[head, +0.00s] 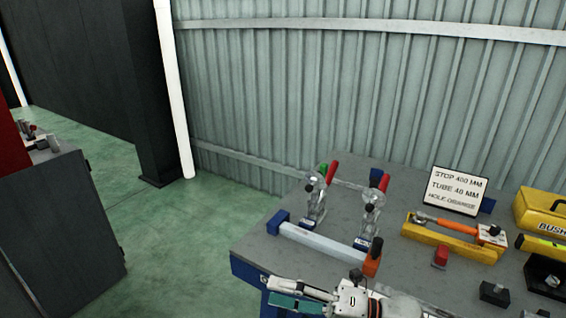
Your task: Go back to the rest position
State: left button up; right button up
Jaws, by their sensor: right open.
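My right gripper (271,292) is at the bottom of the head view, in front of the near left edge of the grey workbench (420,285). It points left, with its fingers apart and nothing seen between them. Its arm comes in along the bottom edge and hides part of the bench's near side. My left gripper is not in view.
On the bench are a pale bar (318,243) with blue and orange ends, two toggle clamps (314,200), a sign (455,190), a yellow holder (445,240) and a yellow toolbox (540,210). A dark cabinet (65,225) stands left. Green floor (185,250) between is clear.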

jog(key=w+d+f+m+t+h, duration=0.1)
jog(key=d+f+m+t+h, duration=1)
jog(key=m, duration=1.2)
jog(key=s+d+f+m+g+h, duration=0.2)
jog(key=s+d+f+m, duration=0.2)
jog(key=s+f, duration=0.2)
jog(key=s+d+f+m+g+h, duration=0.2)
jog(key=s+d+f+m, duration=0.3)
jog(key=f, duration=0.4)
jog(key=shift+s+d+f+h, duration=0.3)
jog(key=shift+s+f+h, duration=0.1)
jog(key=shift+s, duration=0.5)
jog(key=shift+o, duration=0.3)
